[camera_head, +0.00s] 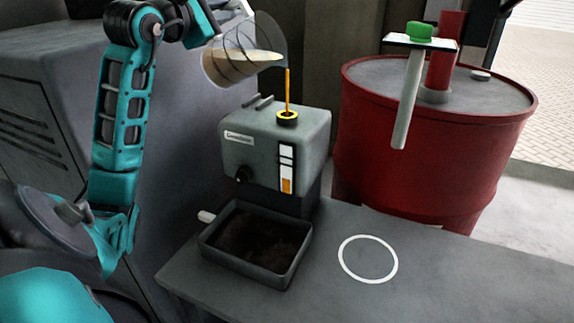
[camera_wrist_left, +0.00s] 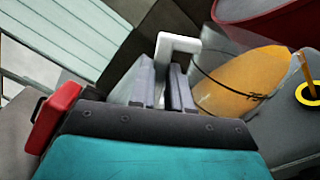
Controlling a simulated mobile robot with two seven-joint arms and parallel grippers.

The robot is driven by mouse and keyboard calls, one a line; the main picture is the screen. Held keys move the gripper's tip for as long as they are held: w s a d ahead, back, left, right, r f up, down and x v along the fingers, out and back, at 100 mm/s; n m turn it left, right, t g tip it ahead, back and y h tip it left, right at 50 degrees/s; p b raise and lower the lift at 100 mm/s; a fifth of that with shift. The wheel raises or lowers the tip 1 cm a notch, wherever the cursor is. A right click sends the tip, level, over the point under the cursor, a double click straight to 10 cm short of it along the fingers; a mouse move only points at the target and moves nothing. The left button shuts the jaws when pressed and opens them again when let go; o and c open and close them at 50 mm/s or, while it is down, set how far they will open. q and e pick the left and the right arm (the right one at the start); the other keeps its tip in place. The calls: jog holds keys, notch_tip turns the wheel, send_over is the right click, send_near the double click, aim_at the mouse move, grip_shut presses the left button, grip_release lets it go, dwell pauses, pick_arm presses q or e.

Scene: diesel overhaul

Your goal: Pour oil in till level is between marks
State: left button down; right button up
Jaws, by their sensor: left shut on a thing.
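A clear jug (camera_head: 240,58) is tilted to the right above a grey oil unit (camera_head: 250,135). An orange oil stream (camera_head: 288,90) runs from its lip into the yellow-rimmed filler opening (camera_head: 288,117). The sight gauge (camera_head: 287,168) on the unit's front shows orange oil in its lower part, with the top near the lower dark mark. My left gripper (camera_head: 212,16) is shut on the jug's white handle. In the left wrist view its fingers (camera_wrist_left: 165,88) close at the white handle (camera_wrist_left: 178,46), and the jug's oil (camera_wrist_left: 240,82) looks amber. My right gripper is not in view.
A dark drip tray (camera_head: 255,245) stands on the grey bench (camera_head: 440,265) in front of the unit. A white ring (camera_head: 368,259) marks bare bench to its right. A red drum (camera_head: 430,150) stands behind, with a green-topped, T-shaped item (camera_head: 410,85) before it.

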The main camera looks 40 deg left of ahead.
pick_arm(q)
jog(key=shift+r, duration=0.1)
jog(key=shift+d+f+b, duration=0.15)
jog(key=shift+f+b, duration=0.25)
jog(key=shift+b, duration=0.25)
jog(key=shift+r, duration=0.1)
jog(key=shift+w+d+f+m+b, duration=0.1)
jog(key=shift+d+f+m+b, duration=0.15)
jog(key=shift+m+b, duration=0.2)
jog(key=shift+r, duration=0.1)
